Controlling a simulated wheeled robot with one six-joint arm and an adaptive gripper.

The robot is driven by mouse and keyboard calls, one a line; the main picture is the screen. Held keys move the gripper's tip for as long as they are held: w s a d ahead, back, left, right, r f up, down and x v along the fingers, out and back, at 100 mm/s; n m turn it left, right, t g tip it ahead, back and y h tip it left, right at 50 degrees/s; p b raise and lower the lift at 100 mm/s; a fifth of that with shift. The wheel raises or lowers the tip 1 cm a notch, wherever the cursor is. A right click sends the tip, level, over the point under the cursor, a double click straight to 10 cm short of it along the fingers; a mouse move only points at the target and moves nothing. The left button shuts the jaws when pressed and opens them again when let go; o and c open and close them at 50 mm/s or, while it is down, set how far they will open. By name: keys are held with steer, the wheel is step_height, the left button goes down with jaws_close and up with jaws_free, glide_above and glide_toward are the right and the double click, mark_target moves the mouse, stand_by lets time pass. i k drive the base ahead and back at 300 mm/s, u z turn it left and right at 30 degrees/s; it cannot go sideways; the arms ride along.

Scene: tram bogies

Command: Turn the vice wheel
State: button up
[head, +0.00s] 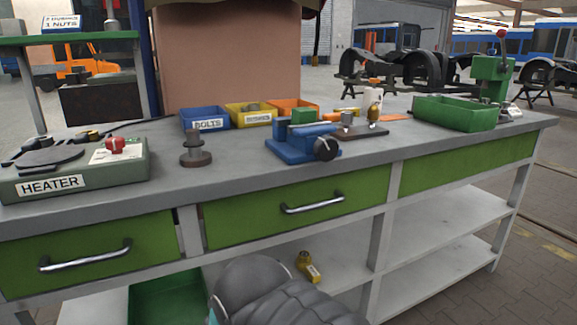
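The blue vice (287,152) stands on the grey workbench (235,165), near the middle of its top. Its black round wheel (326,148) is at the right front of the vice and faces me. A green block (303,117) sits at the top of the vice; I cannot tell whether the jaws clamp it. A dark grey ribbed part of my arm shows at the bottom middle, in front of the bench. My gripper is not in view, and nothing is seen touching the wheel.
Blue, yellow and orange bins (250,114) stand behind the vice. A dark spindle-like part (196,150) stands to its left, and the heater (75,175) beyond. A green tray (455,113) is at right. Closed drawers with handles (312,203) line the bench front. Bench top before the wheel is clear.

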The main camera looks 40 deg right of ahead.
mark_target(326, 148)
steer(key=k, duration=0.6)
steer(key=z, duration=1)
steer(key=i, duration=0.5)
steer(key=u, duration=0.05)
